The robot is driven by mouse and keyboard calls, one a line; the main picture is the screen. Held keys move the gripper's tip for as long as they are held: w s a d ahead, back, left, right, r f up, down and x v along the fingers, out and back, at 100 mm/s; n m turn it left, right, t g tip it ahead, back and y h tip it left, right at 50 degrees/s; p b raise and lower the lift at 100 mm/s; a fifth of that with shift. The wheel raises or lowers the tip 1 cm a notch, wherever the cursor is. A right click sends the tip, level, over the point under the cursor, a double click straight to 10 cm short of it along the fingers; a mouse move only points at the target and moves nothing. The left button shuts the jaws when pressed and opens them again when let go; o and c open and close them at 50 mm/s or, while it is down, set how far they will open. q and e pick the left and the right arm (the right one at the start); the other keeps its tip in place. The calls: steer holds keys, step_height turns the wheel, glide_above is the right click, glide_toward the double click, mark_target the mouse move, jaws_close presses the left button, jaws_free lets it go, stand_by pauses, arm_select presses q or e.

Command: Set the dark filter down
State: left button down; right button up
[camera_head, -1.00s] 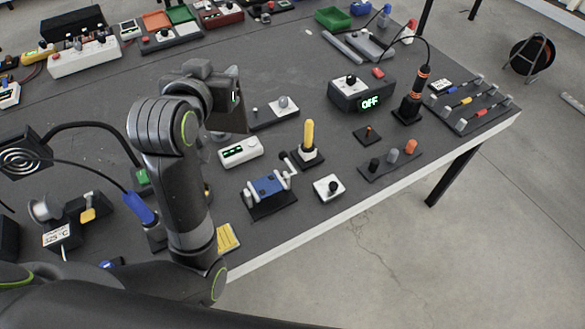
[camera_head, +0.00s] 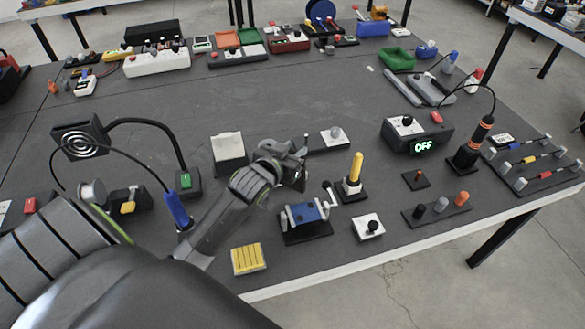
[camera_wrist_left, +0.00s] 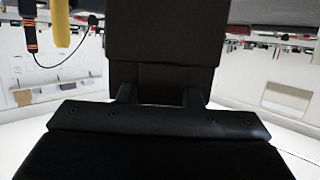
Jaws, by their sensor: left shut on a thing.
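The dark filter (camera_wrist_left: 165,30) shows in the left wrist view as a black, square-edged panel in front of the jaws. My left gripper (camera_wrist_left: 160,94) is shut on its near edge. In the head view my left gripper (camera_head: 294,168) is over the middle of the bench, just behind the small blue vise. The filter is hard to make out against the gripper there, so I cannot tell whether it touches the bench. My right gripper is not in view.
A pale square block (camera_head: 229,147) stands left of the gripper. A fan head (camera_head: 82,138) is farther left. Bare dark bench (camera_head: 290,90) lies behind.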

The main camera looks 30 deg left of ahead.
arm_select(q)
steer(key=shift+f, duration=2.5)
steer(key=c, duration=1)
jaws_free()
steer(key=b+v, duration=0.1)
steer(key=v, duration=1.1)
